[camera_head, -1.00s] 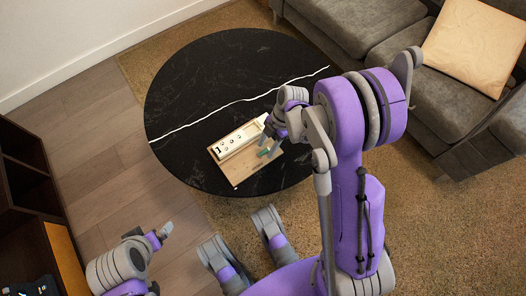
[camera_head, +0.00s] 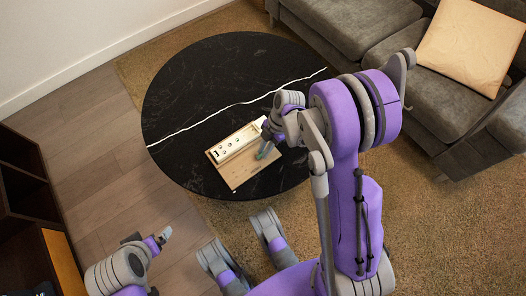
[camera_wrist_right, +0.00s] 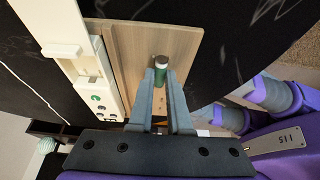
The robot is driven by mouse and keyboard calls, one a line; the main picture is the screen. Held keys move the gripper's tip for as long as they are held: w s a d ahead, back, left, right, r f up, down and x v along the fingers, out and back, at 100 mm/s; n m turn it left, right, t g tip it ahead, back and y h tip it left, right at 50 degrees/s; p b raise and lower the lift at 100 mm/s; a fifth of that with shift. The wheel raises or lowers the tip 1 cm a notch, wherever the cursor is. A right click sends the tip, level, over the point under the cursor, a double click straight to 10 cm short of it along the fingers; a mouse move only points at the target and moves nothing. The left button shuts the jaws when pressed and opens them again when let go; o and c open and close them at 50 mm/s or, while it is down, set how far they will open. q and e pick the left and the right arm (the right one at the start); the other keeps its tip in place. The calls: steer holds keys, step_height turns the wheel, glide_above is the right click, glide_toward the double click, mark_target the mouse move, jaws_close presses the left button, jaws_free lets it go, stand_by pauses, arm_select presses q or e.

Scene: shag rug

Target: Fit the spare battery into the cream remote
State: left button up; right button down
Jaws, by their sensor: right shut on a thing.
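The cream remote (camera_head: 237,141) lies along the far edge of a wooden board (camera_head: 236,178) on the black table. In the right wrist view the remote (camera_wrist_right: 108,84) shows buttons and a recessed bay, with no battery visible in the part I see. My right gripper (camera_wrist_right: 161,78) is shut on the green battery (camera_wrist_right: 160,72), which has a pale metal end. The battery is over the board, beside the remote and apart from it; whether it touches the board is unclear. My left gripper (camera_head: 161,237) is at lower left, away from the table; its finger gap is not clear.
The round black table (camera_head: 190,90) has a white vein and is mostly clear. A grey sofa (camera_head: 425,85) with a tan cushion (camera_head: 466,45) stands at right. A dark shelf unit (camera_head: 22,180) stands at left.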

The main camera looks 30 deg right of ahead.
step_height(320, 180, up, 9)
steer(key=p, duration=0.3)
steer(key=w+f, duration=0.1)
steer(key=w, duration=0.8)
steer(key=shift+d+f+p, duration=0.15)
steer(key=shift+d+p, duration=0.05)
steer(key=shift+p, duration=0.2)
steer(key=shift+f, duration=0.1)
steer(key=shift+f+b, duration=1.75)
steer(key=shift+f, duration=1)
steer(key=c, duration=0.8)
jaws_free()
steer(key=shift+o, duration=0.2)
steer(key=shift+r, duration=0.1)
